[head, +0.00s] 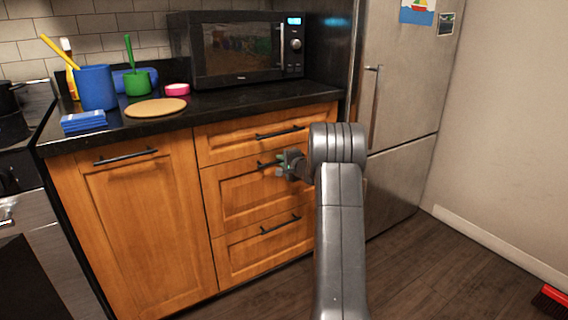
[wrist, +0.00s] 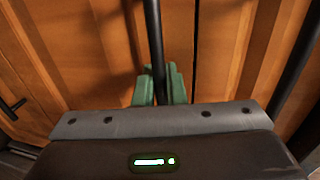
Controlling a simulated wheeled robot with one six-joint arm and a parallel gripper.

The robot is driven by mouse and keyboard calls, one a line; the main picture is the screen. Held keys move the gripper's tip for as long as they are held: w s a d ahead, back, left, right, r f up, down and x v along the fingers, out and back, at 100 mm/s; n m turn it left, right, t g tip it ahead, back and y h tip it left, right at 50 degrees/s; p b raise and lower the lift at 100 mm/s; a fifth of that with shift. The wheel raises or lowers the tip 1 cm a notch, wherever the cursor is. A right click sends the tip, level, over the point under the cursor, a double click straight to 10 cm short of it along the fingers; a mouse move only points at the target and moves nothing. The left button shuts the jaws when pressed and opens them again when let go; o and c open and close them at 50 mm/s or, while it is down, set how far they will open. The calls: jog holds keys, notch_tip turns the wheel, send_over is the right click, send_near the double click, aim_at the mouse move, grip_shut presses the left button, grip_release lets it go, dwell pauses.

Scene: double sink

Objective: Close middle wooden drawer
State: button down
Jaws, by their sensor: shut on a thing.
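The middle wooden drawer (head: 232,197) is in the stack of three drawers, between the top drawer and the bottom drawer. Its front looks flush or nearly flush with the others; I cannot tell whether a small gap exists. My gripper (head: 281,166) is at its dark bar handle (head: 266,163), coming from the right. In the wrist view, the green fingertips of my gripper (wrist: 160,84) are shut around the handle bar (wrist: 153,35). My wrist hides the right part of the handle and drawer front.
The top drawer (head: 225,144) and bottom drawer (head: 240,256) look shut. A cupboard door (head: 135,220) is at left, a steel fridge (head: 405,110) at right. The black counter (head: 215,112) above holds a microwave (head: 240,50) and cups.

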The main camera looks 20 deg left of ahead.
jog(key=shift+a+r, duration=0.1)
jog(key=shift+r, duration=0.1)
jog(key=c, duration=1.6)
grip_release()
jog(key=shift+w+a, duration=0.1)
jog(key=p+v, duration=0.1)
jog(key=v, duration=1.3)
jog(key=shift+f, duration=0.2)
jog(key=shift+w, duration=0.1)
jog(key=b+x, duration=0.1)
jog(key=x, duration=1.2)
jog(key=shift+w+a, duration=0.2)
jog(key=shift+a, duration=0.15)
jog(key=shift+s+d+f, duration=0.1)
jog(key=shift+s+d, duration=0.05)
